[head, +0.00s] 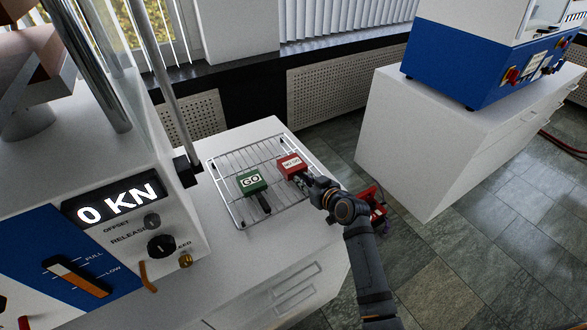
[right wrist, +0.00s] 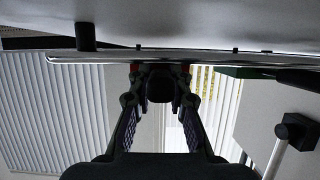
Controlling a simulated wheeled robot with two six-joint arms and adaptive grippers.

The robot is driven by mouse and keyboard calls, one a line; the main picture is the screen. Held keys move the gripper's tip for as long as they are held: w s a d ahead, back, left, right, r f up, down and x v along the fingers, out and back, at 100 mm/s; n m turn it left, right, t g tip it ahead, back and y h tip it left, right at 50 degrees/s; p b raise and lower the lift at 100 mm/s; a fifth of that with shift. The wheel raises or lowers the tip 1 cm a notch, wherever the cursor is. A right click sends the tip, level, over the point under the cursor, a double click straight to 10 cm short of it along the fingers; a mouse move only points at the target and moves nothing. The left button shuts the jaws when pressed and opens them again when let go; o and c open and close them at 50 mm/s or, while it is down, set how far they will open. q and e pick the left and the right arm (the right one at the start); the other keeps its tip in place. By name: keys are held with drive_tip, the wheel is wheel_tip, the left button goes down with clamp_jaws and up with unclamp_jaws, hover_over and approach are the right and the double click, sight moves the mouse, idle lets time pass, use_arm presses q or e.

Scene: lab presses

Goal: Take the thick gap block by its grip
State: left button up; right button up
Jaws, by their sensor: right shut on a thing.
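A red block (head: 291,164) with a white "NO GO" label lies on the wire rack (head: 232,211). A green block (head: 251,180) labelled "GO" lies left of it, its dark grip (head: 264,204) pointing to the front. I cannot tell from their faces which is the thick gap block. My right gripper (head: 304,181) is at the red block's near end and shut on its grip. In the right wrist view the dark grip (right wrist: 159,88) sits between the fingers of the gripper (right wrist: 160,97). My left gripper is not in view.
A press with a "0 KN" display (head: 118,204) stands left of the rack, with a steel column close by. The rack is on a white cabinet (head: 225,268). Another white cabinet (head: 420,140) carries a blue machine (head: 465,65) at the right. Tiled floor lies between.

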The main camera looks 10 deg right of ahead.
sight(296, 167)
drive_tip(key=shift+r, duration=0.1)
clamp_jaws()
drive_tip(key=shift+r, duration=0.25)
wheel_tip(296, 167, up, 2)
drive_tip(key=shift+r, duration=0.2)
drive_tip(key=w+a+r+v, duration=0.1)
drive_tip(key=r+v, duration=0.2)
drive_tip(key=v, duration=1.4)
drive_tip(key=shift+r+p, duration=0.2)
drive_tip(key=shift+p, duration=0.25)
drive_tip(key=shift+w+a, duration=0.1)
